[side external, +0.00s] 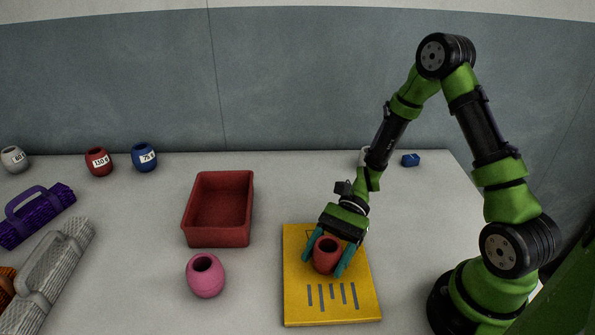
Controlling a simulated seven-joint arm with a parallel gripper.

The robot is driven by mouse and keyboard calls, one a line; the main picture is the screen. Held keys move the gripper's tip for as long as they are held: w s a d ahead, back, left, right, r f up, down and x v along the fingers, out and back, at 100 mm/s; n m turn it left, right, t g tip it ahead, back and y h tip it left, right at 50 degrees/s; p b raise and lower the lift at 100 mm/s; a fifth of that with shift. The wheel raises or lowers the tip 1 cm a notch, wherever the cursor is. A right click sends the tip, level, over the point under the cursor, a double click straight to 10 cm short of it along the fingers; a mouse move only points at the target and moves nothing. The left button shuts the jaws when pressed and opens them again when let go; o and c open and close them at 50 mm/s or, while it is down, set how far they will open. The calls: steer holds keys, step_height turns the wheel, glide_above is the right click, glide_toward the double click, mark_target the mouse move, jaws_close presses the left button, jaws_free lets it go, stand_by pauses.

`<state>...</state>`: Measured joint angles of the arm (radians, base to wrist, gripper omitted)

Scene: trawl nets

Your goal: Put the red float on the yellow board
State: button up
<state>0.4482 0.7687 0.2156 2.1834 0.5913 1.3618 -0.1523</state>
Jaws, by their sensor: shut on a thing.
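The red float (326,256) is a small barrel shape with a hole in its top. It is over the upper middle of the yellow board (331,312), upright or nearly so. My gripper (327,262) has its teal fingers on either side of the red float and is shut on it. I cannot tell whether the float's underside touches the board. The board lies flat on the table and has dark slot marks near its front. The gripper and float hide part of the board's far half.
A red tray (218,236) stands left of the board, with a pink float (205,276) in front of it. Labelled white (14,159), red (99,161) and blue (144,157) floats stand at the back left. Rolled nets (37,215) lie at the left. A blue block (410,160) is at the back right.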

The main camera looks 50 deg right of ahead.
steer(key=o, duration=1)
steer(key=shift+o, duration=0.2)
steer(key=shift+r, duration=0.1)
steer(key=v, duration=1.1)
steer(key=shift+w+d+r, duration=0.1)
steer(key=shift+d+r, duration=0.15)
steer(key=shift+d, duration=0.1)
steer(key=s+a+r+n+t+h, duration=0.2)
steer(key=s+r+n+t+h, duration=0.1)
steer(key=r, duration=0.6)
steer(key=s+a+r+n+t+h, duration=0.1)
steer(key=s+r+n+t+h, duration=0.2)
steer(key=r+n+t+h, duration=0.3)
step_height(320, 180, up, 3)
steer(key=shift+a+f+n+t+h, duration=0.1)
steer(key=shift+a+n+t+h, duration=0.25)
steer(key=shift+n+h, duration=0.85)
steer(key=shift+s, duration=0.15)
